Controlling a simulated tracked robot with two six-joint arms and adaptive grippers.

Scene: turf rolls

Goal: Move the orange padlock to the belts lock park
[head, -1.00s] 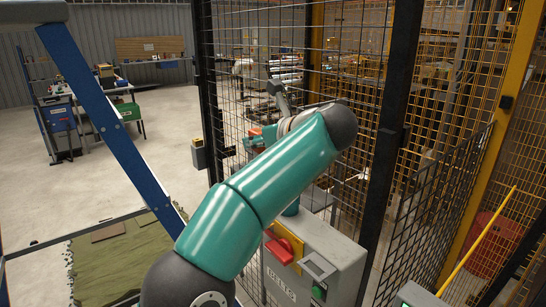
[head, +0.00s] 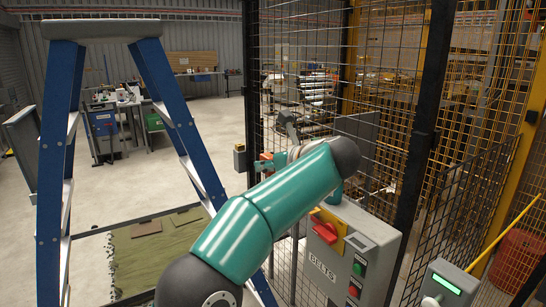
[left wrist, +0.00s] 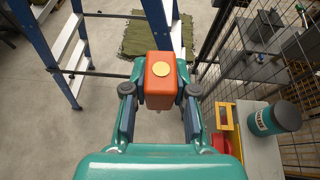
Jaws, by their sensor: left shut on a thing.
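The orange padlock (left wrist: 160,82), a block with a round yellow disc on its face, is between the fingers of my left gripper (left wrist: 158,100) in the left wrist view. The gripper is shut on it and holds it in the air. In the head view the padlock (head: 266,157) shows small beyond my teal arm, in front of the mesh fence. A grey box marked BELTS (head: 345,258) carries a red handle on a yellow plate (head: 328,228). I cannot tell which part is the belts lock park. My right gripper is out of view.
A blue stepladder (head: 52,170) stands at the left. A mesh fence (head: 300,100) with dark posts runs behind the arm. A green mat (head: 150,250) lies on the floor. A teal cylinder (left wrist: 272,115) stands on the box in the left wrist view. A small box (head: 240,158) hangs at the fence.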

